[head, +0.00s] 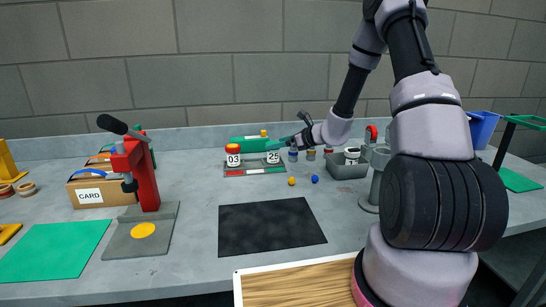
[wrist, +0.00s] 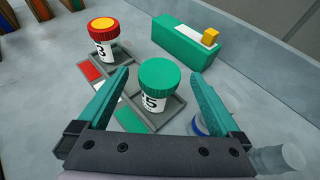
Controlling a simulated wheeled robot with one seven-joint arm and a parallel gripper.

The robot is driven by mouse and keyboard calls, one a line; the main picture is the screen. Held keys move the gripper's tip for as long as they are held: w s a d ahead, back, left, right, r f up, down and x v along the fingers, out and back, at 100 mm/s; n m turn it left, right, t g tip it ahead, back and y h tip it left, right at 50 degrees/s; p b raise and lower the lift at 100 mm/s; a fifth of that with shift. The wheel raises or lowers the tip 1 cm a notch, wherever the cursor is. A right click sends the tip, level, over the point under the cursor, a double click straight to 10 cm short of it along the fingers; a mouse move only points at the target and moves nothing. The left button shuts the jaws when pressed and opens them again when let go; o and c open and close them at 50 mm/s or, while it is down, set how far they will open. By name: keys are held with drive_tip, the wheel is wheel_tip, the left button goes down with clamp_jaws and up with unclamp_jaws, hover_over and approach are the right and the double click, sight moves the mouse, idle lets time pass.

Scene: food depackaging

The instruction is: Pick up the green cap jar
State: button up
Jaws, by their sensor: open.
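The green cap jar (wrist: 159,82) has a white body with a dark "5" and stands upright in a grey tray (wrist: 177,110). In the head view the jar (head: 272,157) is partly covered by my gripper. My gripper (wrist: 164,76) is open, with one green finger on each side of the jar in the wrist view. I see a gap between each finger and the cap. In the head view my gripper (head: 288,141) reaches in from the right at the tray.
A red-and-yellow-capped jar (wrist: 104,38) stands left of it in the tray. A green box (wrist: 187,42) with a yellow block lies behind. A blue-based clear item (wrist: 201,126) is near the right finger. A black mat (head: 270,227) lies in front.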

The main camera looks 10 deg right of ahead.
drive_tip(key=x, duration=0.5)
drive_tip(key=shift+w+a+f, duration=0.15)
drive_tip(key=shift+w+a, duration=0.1)
drive_tip(key=shift+c, duration=0.3)
drive_tip(key=c, duration=1.3)
